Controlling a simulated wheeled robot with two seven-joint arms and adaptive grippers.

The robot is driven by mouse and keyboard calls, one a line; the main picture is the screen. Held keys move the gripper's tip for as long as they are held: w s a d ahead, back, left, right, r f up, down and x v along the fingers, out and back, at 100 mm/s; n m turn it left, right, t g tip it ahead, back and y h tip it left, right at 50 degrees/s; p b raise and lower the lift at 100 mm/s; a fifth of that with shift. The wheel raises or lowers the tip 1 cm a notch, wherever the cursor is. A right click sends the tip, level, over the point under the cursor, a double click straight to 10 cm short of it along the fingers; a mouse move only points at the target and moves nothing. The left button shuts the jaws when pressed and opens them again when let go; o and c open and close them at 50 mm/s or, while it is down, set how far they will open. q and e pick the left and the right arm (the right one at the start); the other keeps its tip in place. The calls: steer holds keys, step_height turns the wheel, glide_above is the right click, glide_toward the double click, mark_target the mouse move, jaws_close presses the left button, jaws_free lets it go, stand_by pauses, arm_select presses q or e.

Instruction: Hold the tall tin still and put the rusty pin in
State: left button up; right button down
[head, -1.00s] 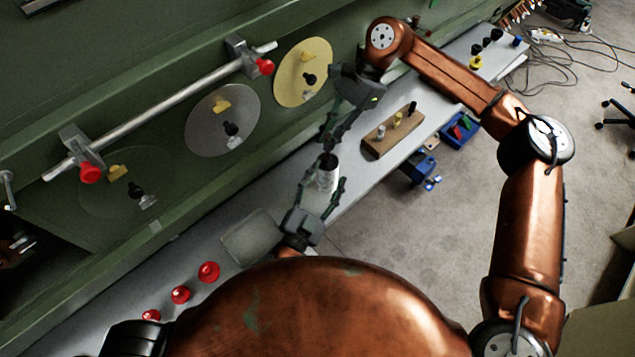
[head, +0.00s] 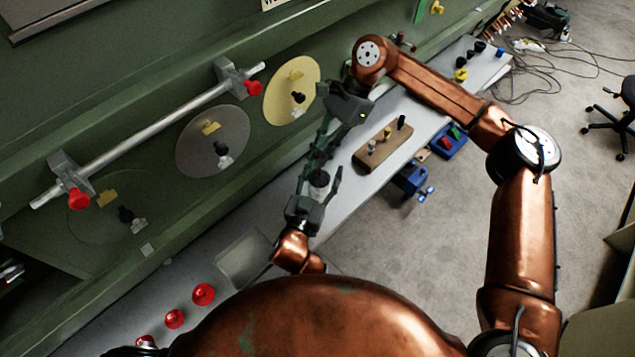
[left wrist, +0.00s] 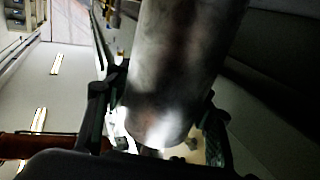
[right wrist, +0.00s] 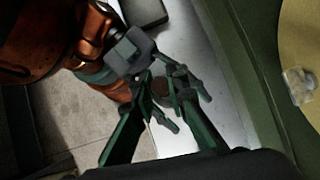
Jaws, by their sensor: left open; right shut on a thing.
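The tall tin (head: 318,188) is a pale upright cylinder with a dark top, on the bench. My left gripper (head: 320,174) is open with its fingers on either side of it. In the left wrist view the tin (left wrist: 180,65) fills the space between the spread fingers, grey and stained. My right gripper (head: 316,160) points down just above the tin's mouth, shut on the rusty pin. In the right wrist view a round rusty-brown end (right wrist: 160,87) shows between the fingertips. Fingers hide most of the pin, and I cannot tell how far it is inside the tin.
The green fuselage wall (head: 130,70) with discs and a rail bounds the left. A grey tray (head: 245,255) and red knobs lie nearer.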

arm_select(q)
steer(key=shift+x, duration=0.8)
steer(key=c, duration=1.2)
steer(key=shift+c, duration=0.2)
